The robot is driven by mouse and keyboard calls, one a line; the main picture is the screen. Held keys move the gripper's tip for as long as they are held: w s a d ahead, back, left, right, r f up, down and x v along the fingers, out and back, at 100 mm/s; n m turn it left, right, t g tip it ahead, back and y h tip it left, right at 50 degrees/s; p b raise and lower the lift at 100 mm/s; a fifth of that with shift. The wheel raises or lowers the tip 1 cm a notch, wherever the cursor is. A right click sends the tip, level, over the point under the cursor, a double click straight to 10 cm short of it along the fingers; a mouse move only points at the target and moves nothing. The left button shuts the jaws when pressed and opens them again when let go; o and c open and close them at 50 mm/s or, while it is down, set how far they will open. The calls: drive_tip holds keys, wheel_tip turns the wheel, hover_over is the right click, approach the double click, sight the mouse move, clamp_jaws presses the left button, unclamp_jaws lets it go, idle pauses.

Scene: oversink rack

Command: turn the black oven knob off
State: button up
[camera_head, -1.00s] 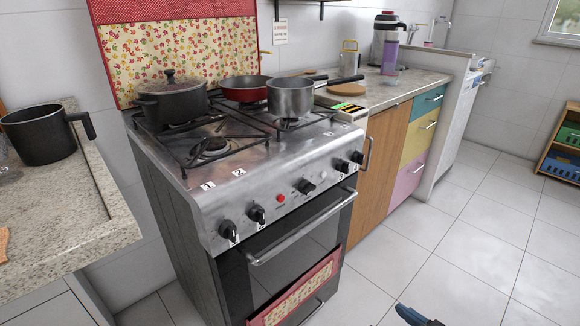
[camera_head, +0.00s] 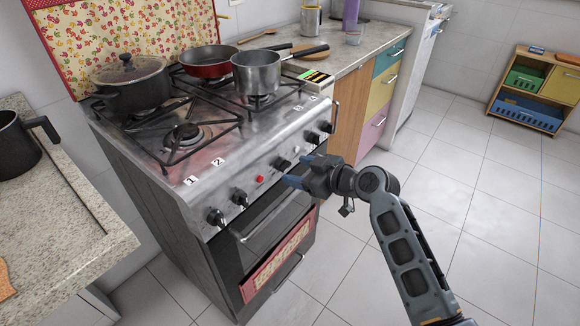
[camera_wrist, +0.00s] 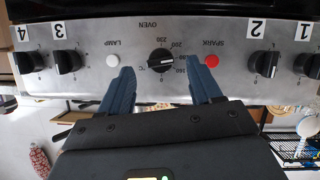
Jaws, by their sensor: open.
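The black oven knob (camera_wrist: 162,60) sits on the steel front panel under the upside-down label OVEN in the wrist view. Its white mark lies roughly sideways, with temperature numbers around it. In the head view the knob (camera_head: 281,163) shows just beyond my fingertips. My gripper (camera_head: 292,172) is open in front of the panel. In the wrist view my gripper's (camera_wrist: 163,76) two blue fingers point at the panel, one on either side of the knob, with gaps between. I cannot tell whether the tips reach the knob's depth.
A red spark button (camera_wrist: 212,61) and white lamp button (camera_wrist: 112,60) flank the knob. Burner knobs (camera_head: 216,217) sit farther along the panel. The oven door handle (camera_head: 265,225) runs below. Pots and a pan (camera_head: 208,62) stand on the stove (camera_head: 205,155). Floor at right is clear.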

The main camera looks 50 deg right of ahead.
sight(288, 168)
drive_tip(key=shift+x, duration=1.6)
drive_tip(key=c, duration=1)
